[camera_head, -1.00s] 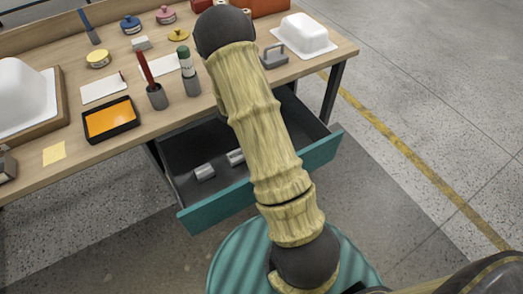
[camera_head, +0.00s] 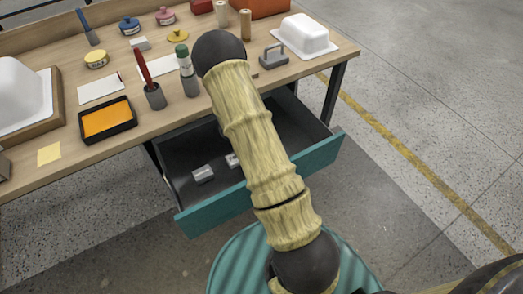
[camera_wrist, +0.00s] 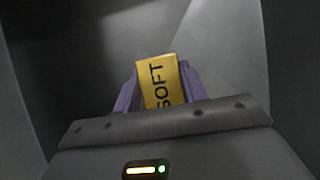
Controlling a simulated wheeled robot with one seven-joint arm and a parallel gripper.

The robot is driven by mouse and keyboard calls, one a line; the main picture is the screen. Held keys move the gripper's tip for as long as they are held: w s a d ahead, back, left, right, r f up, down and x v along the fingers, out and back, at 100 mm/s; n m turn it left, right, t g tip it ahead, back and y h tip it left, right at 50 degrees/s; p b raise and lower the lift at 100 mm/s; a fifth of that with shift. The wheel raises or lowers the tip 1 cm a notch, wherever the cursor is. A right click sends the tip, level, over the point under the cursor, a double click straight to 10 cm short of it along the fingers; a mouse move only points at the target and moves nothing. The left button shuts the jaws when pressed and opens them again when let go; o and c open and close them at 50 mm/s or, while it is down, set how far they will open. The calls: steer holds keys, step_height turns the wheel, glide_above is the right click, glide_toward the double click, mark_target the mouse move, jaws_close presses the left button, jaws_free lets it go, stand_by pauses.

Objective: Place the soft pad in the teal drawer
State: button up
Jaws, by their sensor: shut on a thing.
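The soft pad (camera_wrist: 160,82) is a yellow block with "SOFT" printed on it, seen in the wrist view. My gripper (camera_wrist: 158,92) is shut on it, with a purple finger on each side. Dark grey surfaces surround it in the wrist view; I cannot tell whether the pad touches any of them. The teal drawer (camera_head: 310,158) stands pulled out below the workbench in the head view, with a dark interior. My arm crosses over the drawer and hides my gripper and the pad there.
A grey metal piece (camera_head: 203,173) lies in the drawer, and another (camera_head: 233,160) shows partly beside my arm. The workbench (camera_head: 130,135) above carries an orange tray (camera_head: 107,120), a red-handled tool in a cup (camera_head: 154,95) and a white tub (camera_head: 305,35). Floor at right is clear.

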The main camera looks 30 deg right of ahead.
steer(key=shift+f, duration=0.2)
steer(key=o, duration=0.9)
steer(key=shift+r, duration=0.1)
steer(key=shift+a+r, duration=0.1)
steer(key=shift+r, duration=0.35)
steer(key=p+v, duration=0.3)
steer(key=v, duration=0.8)
steer(key=shift+a+r, duration=0.1)
steer(key=shift+r, duration=0.05)
